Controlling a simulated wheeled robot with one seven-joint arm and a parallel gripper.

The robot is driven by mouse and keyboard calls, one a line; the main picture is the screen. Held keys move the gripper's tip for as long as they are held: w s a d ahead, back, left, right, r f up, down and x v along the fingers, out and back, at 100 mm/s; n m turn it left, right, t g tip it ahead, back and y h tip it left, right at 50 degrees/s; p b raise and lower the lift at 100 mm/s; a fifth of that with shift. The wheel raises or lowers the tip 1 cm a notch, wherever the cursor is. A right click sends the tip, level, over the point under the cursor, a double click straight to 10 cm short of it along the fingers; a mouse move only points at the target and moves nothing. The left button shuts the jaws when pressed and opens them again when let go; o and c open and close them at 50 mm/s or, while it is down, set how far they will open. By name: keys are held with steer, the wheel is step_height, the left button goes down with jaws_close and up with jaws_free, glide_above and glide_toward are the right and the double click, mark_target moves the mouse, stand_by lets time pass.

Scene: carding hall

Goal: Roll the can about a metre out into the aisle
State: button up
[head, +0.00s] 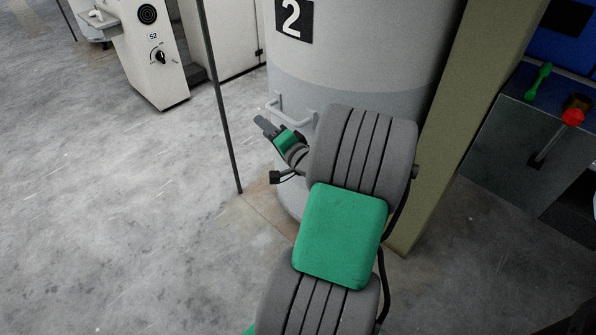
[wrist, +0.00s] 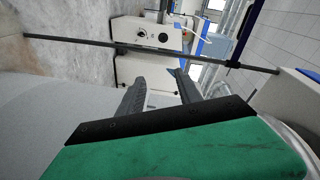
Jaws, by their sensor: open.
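The can (head: 350,65) is a large grey cylinder with a darker lower band and a black plate reading 2. It stands upright at the top centre of the head view, and its grey side also fills the lower left of the wrist view (wrist: 55,115). A pale bar handle (head: 292,118) sticks out from its left side; I cannot make it out in the wrist view. My gripper (head: 264,125) is beside the handle, its fingers pointing up-left. In the wrist view its two dark fingers (wrist: 158,78) stand apart with nothing held between them. My arm hides the can's lower right.
A thin dark post (head: 221,105) stands just left of the can. A white machine (head: 150,60) with a dial is further back. An olive column (head: 460,110) is close on the right, with a red knob (head: 572,117) beyond it. The concrete floor (head: 110,220) at left is clear.

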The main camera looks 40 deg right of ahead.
mark_target(286, 117)
steer(key=s+d+f+m+h+b, duration=0.1)
steer(key=s+d+f+m+h, duration=0.2)
steer(key=d, duration=0.4)
steer(key=shift+s+f+m+t+h+b, duration=0.35)
steer(key=shift+s+m+h, duration=0.35)
steer(key=shift+s+m, duration=0.15)
steer(key=shift+w, duration=0.1)
steer(key=x, duration=0.7)
steer(key=shift+w+d+b, duration=0.1)
steer(key=shift+w+b, duration=0.2)
steer(key=shift+w, duration=0.05)
steer(key=shift+c, duration=0.4)
jaws_close()
